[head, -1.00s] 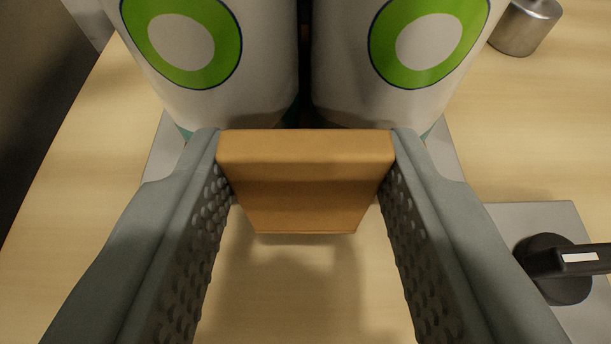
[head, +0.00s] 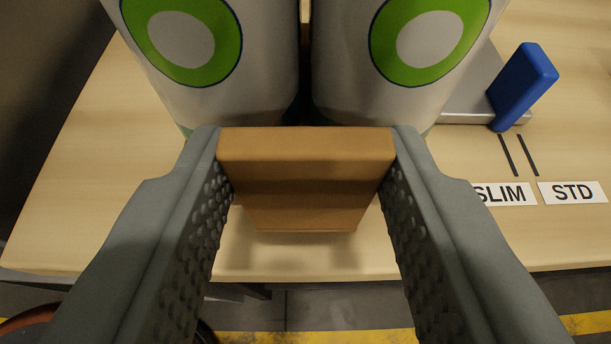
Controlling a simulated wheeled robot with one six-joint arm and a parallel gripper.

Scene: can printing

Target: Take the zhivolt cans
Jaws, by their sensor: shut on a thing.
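Two white cans with green rings, a left can (head: 260,95) and a right can (head: 350,95), stand side by side at the top of the head view, their upper parts cut off. No brand name is readable on them. An orange-brown block (head: 305,195) sits just in front of the cans. My gripper (head: 305,140) is shut on this block, one grey finger on each side. I cannot tell how the block joins the cans.
A wooden table (head: 110,180) lies below, its front edge near the bottom. A blue lever (head: 524,85) on a metal plate (head: 470,105) is at right, with SLIM (head: 503,194) and STD (head: 573,192) labels. A yellow floor stripe (head: 320,338) shows beyond the edge.

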